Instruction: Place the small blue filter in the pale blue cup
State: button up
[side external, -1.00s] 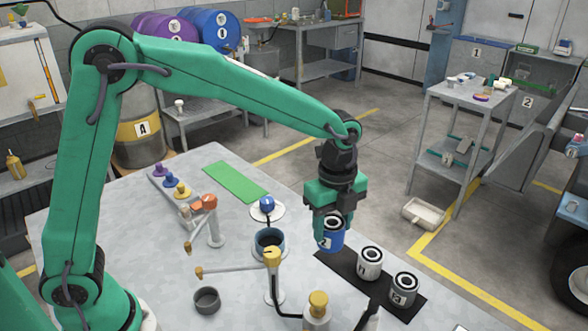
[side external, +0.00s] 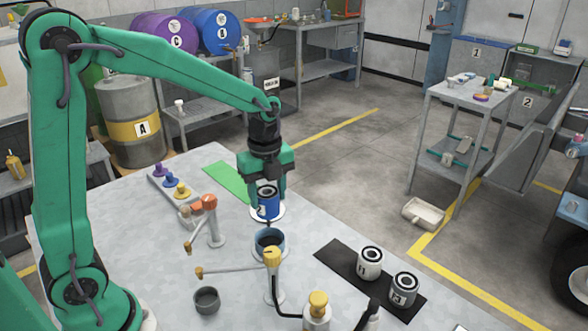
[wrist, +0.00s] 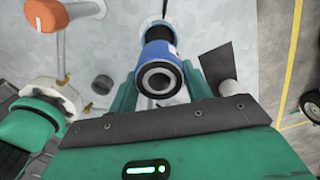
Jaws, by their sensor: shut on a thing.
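The small blue filter (side external: 268,205), with a white and black ringed top and a label, is upright between the fingers of my gripper (side external: 268,190). My gripper is shut on it. The filter also shows in the wrist view (wrist: 160,58), its ringed end facing the camera. The pale blue cup (side external: 281,245), with a dark inside, stands on the table just below the filter in the side view. The filter is apart from the cup and overlaps a white disc (side external: 280,214) behind it; its exact height is unclear.
A black mat (side external: 335,257) holds two other filters, one white (side external: 369,264) and one grey (side external: 403,290). Orange-topped (side external: 209,203) and yellow-topped (side external: 272,257) posts with arms flank the cup. A green strip (side external: 225,180) lies behind.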

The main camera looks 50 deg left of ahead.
aim_at(269, 214)
jog(key=shift+f, duration=3.05)
jog(key=shift+f, duration=0.1)
jog(key=shift+f, duration=1.8)
jog(key=shift+f, duration=0.1)
jog(key=o, duration=1.1)
notch_tip(269, 214, up, 12)
jog(key=shift+r, duration=0.1)
